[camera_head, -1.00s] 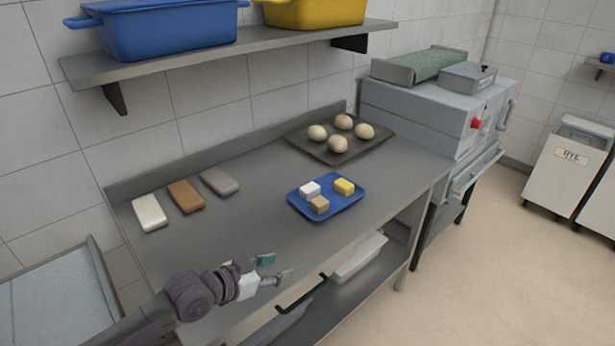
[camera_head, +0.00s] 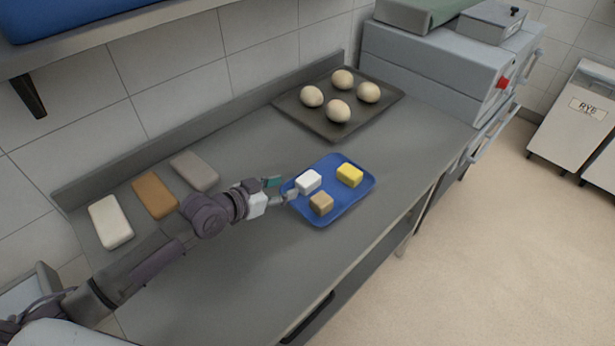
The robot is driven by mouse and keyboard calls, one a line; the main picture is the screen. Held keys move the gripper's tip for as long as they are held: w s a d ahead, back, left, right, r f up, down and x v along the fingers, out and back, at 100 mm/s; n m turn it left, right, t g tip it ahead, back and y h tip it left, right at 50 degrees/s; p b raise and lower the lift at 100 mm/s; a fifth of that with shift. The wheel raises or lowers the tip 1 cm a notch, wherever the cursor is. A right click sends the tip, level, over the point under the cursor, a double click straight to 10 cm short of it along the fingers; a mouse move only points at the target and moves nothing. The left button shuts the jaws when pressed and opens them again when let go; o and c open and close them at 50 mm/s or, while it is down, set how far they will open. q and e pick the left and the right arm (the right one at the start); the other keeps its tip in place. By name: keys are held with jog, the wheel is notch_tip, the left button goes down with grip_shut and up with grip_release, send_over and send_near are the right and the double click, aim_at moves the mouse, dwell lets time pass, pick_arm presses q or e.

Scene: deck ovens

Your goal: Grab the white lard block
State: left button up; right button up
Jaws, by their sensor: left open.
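The white lard block (camera_head: 308,181) sits on the blue tray (camera_head: 347,208), at its left side. A yellow block (camera_head: 350,175) and a tan block (camera_head: 321,203) share the tray. My left gripper (camera_head: 282,190) is open, just left of the white block at the tray's left edge. One fingertip is close to the block; I cannot tell whether it touches. My right gripper is not in view.
A dark baking tray (camera_head: 315,119) with several dough balls lies at the back of the steel counter (camera_head: 250,275). White (camera_head: 110,221), brown (camera_head: 155,195) and grey (camera_head: 194,171) slabs lie at the left. A shelf (camera_head: 100,40) hangs above. The oven (camera_head: 430,70) stands at the right.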

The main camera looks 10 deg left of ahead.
aim_at(305, 180)
pick_arm(q)
jog(key=x, duration=0.3)
jog(key=shift+w, duration=0.1)
jog(key=shift+p+x, duration=0.35)
jog(key=shift+x, duration=0.6)
jog(key=x, duration=0.3)
jog(key=shift+w+d+f+p, duration=0.15)
jog(key=shift+w+d+p, duration=0.05)
jog(key=shift+p, duration=0.1)
jog(key=shift+w+d+f, duration=0.15)
jog(key=shift+w, duration=0.15)
jog(key=c, duration=0.8)
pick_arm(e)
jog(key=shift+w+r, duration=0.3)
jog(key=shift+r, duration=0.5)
